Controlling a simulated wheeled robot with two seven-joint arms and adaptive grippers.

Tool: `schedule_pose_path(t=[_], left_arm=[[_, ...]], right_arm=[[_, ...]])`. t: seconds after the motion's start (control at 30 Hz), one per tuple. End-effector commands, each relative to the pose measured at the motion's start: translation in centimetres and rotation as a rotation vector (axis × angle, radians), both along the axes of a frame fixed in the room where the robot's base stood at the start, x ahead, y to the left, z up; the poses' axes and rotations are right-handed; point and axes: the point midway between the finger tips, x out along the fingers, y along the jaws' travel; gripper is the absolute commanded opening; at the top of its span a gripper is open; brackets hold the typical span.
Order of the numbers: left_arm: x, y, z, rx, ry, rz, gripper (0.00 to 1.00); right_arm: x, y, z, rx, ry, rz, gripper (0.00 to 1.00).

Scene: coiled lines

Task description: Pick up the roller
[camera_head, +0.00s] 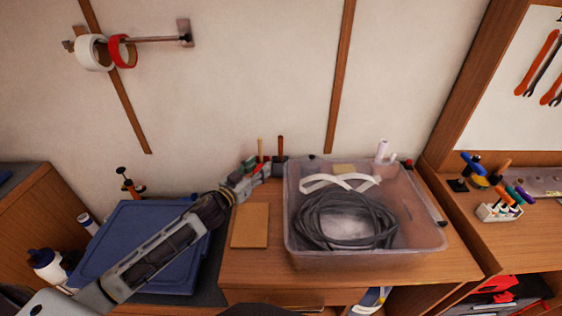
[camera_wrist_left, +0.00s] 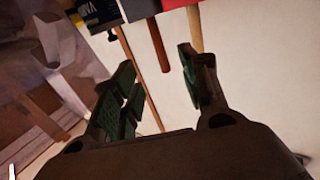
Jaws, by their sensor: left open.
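My left gripper (camera_head: 262,170) reaches over the back of the wooden bench, left of the clear bin. It is open, and its two green-padded fingers show apart and empty in the left wrist view (camera_wrist_left: 158,88). Upright handles, one reddish (camera_head: 280,146) and one tan (camera_head: 260,148), stand just behind it; handles also show beyond the fingers in the wrist view (camera_wrist_left: 158,45). I cannot tell for sure which thing is the roller. A white cylindrical piece (camera_head: 382,149) stands at the bin's back right and may be it. My right gripper is not in view.
The clear bin (camera_head: 420,238) holds coiled dark line (camera_head: 325,235) and a white strap. A tan block (camera_head: 250,226) lies left of it. A blue lidded box (camera_head: 130,240) stands left, under my arm. Tape rolls (camera_head: 95,52) hang on the wall.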

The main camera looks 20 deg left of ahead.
Motion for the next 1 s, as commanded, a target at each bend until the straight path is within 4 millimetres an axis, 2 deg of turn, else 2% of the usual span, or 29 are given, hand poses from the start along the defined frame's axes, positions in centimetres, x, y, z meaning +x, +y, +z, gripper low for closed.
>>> schedule_pose_path(t=[1.0], left_arm=[[5.3, -1.7, 0.1, 0.0, -0.001, 0.0, 0.44]], right_arm=[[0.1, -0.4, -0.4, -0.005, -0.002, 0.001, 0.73]])
